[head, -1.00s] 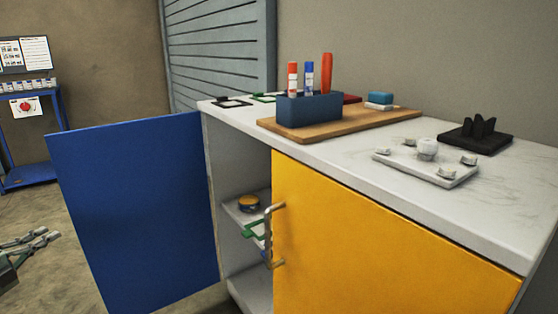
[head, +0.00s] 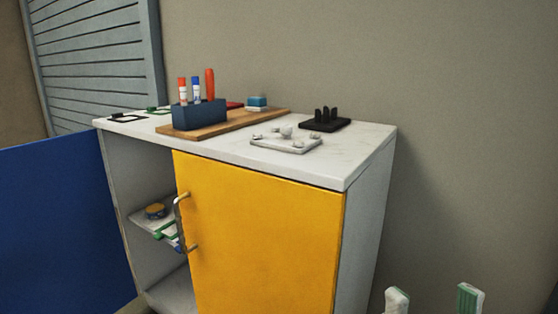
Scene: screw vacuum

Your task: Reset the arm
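My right gripper (head: 433,300) shows only as two pale fingertips with green pads at the bottom right edge of the head view. The fingertips are wide apart with nothing visible between them. They are to the right of the cabinet (head: 368,215) and apart from it in the picture. The rest of that arm is below the frame. My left gripper is outside the view.
The cabinet's yellow door (head: 262,235) is shut; its blue door (head: 60,225) stands open at left. On top are a pen holder (head: 199,114) on a wooden board (head: 270,115), a white plate with knobs (head: 286,144) and a black stand (head: 325,121).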

